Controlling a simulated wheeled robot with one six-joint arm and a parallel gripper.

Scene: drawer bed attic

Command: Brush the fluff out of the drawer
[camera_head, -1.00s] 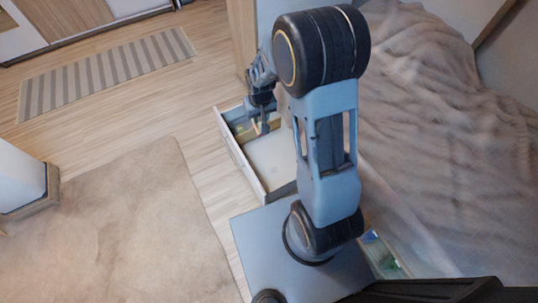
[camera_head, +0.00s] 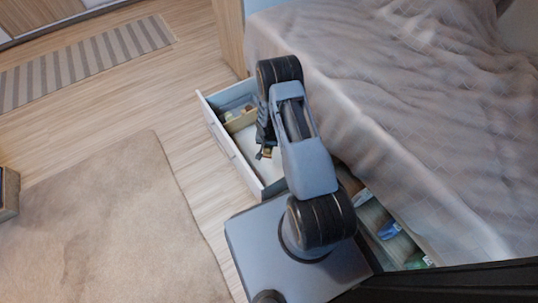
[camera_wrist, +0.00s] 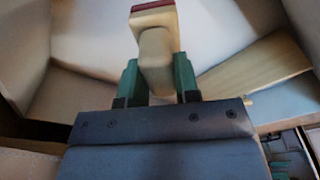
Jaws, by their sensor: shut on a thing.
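The drawer (camera_head: 226,142) stands pulled out from under the bed, with a pale floor and a wooden divider (camera_head: 241,122) across it. My gripper (camera_head: 266,152) is over the drawer, on the near side of the divider. In the wrist view my gripper (camera_wrist: 157,88) has its green fingers shut on a pale wooden handle (camera_wrist: 155,45) with a dark red end, seemingly the brush. Its bristles are not clearly visible. I cannot make out any fluff; my arm hides part of the drawer floor.
The bed (camera_head: 400,100) with a rumpled beige cover is on the right. Below its edge, blue and green items (camera_head: 389,231) lie in another compartment. A beige rug (camera_head: 110,230) and a striped runner (camera_head: 85,65) lie on the left. Bare wood floor lies between rug and drawer.

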